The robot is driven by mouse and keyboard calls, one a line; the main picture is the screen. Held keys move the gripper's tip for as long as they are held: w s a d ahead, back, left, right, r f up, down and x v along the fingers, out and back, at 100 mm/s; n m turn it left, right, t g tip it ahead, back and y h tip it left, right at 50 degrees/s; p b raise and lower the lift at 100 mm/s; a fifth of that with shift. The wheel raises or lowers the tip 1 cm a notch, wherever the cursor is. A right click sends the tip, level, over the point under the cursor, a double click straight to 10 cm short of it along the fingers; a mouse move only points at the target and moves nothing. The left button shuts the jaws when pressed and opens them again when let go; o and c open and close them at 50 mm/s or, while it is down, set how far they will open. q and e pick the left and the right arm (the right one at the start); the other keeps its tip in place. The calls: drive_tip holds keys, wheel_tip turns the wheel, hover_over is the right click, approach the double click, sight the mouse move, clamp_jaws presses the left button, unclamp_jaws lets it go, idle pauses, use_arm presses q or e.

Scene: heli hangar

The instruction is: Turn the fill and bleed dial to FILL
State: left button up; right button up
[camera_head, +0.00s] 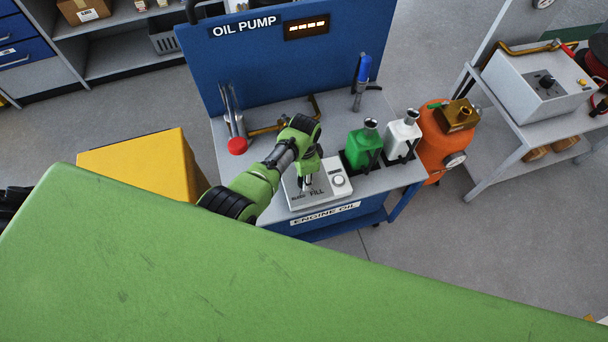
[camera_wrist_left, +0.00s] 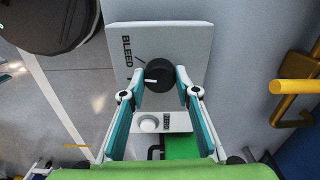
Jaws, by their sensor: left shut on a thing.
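The fill and bleed dial is a round black knob (camera_wrist_left: 160,75) on a pale panel (camera_wrist_left: 195,40). In the wrist view a short white mark shows at its left edge, below the printed word BLEED (camera_wrist_left: 127,52). In the head view the panel (camera_head: 300,203) lies on the blue cart, with FILL (camera_head: 316,191) readable at its front; the dial is hidden under my gripper. My left gripper (camera_head: 305,182) reaches down onto the panel. In the wrist view its teal fingers (camera_wrist_left: 160,82) are shut on the dial, one on each side. My right gripper is not in view.
A white round button (camera_head: 338,181) sits right of the dial. Green (camera_head: 362,150) and white (camera_head: 403,135) bottles stand right of the panel. An orange tank (camera_head: 438,150) stands beside the cart.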

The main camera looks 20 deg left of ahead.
use_arm(q)
drive_tip(key=n+p, duration=0.1)
drive_tip(key=n, duration=0.3)
drive_tip(key=shift+n, duration=0.3)
drive_tip(key=shift+n+p, duration=0.4)
drive_tip(key=shift+n, duration=1.4)
drive_tip(key=o, duration=1.1)
drive_tip(key=shift+r, duration=0.45)
wheel_tip(320, 180, up, 11)
drive_tip(key=shift+r, duration=0.1)
